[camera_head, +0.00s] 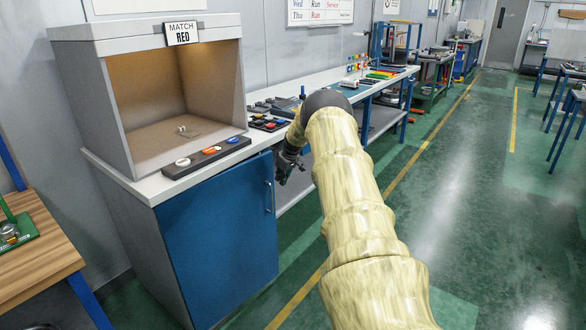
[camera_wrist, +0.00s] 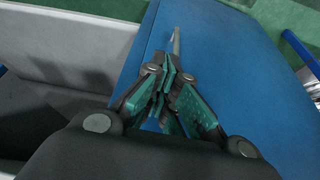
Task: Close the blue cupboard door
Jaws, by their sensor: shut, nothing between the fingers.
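The blue cupboard door (camera_head: 222,240) is at the front of the grey cabinet under the counter in the head view. It looks partly open, with its free edge on the right. Its slim metal handle (camera_head: 268,198) is near that edge. My gripper (camera_head: 283,178) is beside the free edge, shut and empty. In the wrist view, the shut fingers (camera_wrist: 168,72) lie over the blue door (camera_wrist: 235,70), just short of the handle (camera_wrist: 177,40). I cannot tell whether they touch the door. Part of the edge is hidden by the fingers.
A grey viewing box (camera_head: 75,80) with a "MATCH RED" sign stands on the counter. A dark strip with coloured discs (camera_head: 207,156) lies before it. A wooden bench (camera_head: 35,255) is at left. The green floor (camera_head: 470,180) to the right is clear.

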